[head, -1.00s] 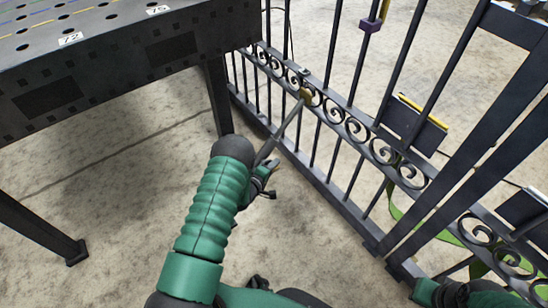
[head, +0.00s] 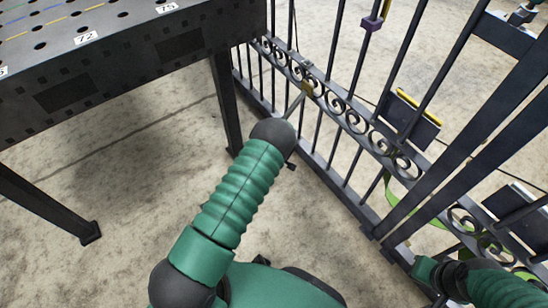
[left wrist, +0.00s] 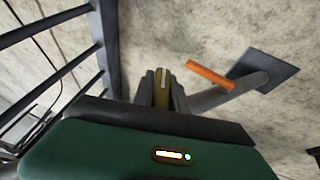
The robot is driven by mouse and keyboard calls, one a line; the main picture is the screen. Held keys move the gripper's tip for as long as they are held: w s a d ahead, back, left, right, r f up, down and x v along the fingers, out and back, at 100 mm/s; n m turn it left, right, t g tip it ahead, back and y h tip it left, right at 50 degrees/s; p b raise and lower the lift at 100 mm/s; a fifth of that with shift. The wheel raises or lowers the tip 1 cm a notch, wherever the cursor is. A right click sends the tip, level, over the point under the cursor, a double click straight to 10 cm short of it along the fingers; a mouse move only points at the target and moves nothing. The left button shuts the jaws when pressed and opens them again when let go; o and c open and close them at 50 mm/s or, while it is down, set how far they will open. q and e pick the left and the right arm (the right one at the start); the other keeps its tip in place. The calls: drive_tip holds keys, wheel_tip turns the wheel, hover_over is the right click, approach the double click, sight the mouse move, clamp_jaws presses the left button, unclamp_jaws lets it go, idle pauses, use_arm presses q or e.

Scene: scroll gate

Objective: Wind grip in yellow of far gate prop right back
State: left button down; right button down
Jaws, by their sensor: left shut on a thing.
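In the left wrist view, my left gripper (left wrist: 163,96) has its two dark fingers on either side of a yellow grip (left wrist: 162,88) and is shut on it. A grey tube (left wrist: 225,95) runs from beside the fingers to a dark plate (left wrist: 263,70) on the floor. An orange bar (left wrist: 210,76) lies close along the tube. In the head view, a prop (head: 293,106) slants down from a gold-coloured fitting (head: 308,89) on the dark gate (head: 345,112). My left wrist hides its lower part and my left gripper there. My right gripper does not show.
A dark perforated table (head: 130,60) stands at upper left, its leg (head: 226,105) close to my left arm. A purple block (head: 371,24) and a dark panel with a yellow edge (head: 412,118) are on the gate. Concrete floor is open at left.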

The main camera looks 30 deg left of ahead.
use_arm(q)
drive_tip(key=shift+s+f+g+y+b, duration=0.15)
drive_tip(key=shift+f+g+y+b, duration=0.2)
drive_tip(key=shift+g+b, duration=0.55)
drive_tip(key=shift+s+r+m+g+y+b, duration=0.15)
drive_tip(key=shift+s+m+g+y+b, duration=0.1)
drive_tip(key=shift+m+g+b, duration=0.25)
drive_tip(key=shift+a+r, duration=0.1)
drive_tip(key=c, duration=1.3)
unclamp_jaws()
drive_tip(key=p+v, duration=0.2)
drive_tip(key=v, duration=0.3)
drive_tip(key=p+v, duration=0.3)
drive_tip(key=v, duration=0.3)
drive_tip(key=p+v, duration=0.3)
drive_tip(key=v, duration=0.2)
drive_tip(key=shift+w+d+r, duration=0.2)
drive_tip(key=shift+w+r, duration=0.05)
drive_tip(key=shift+r, duration=0.1)
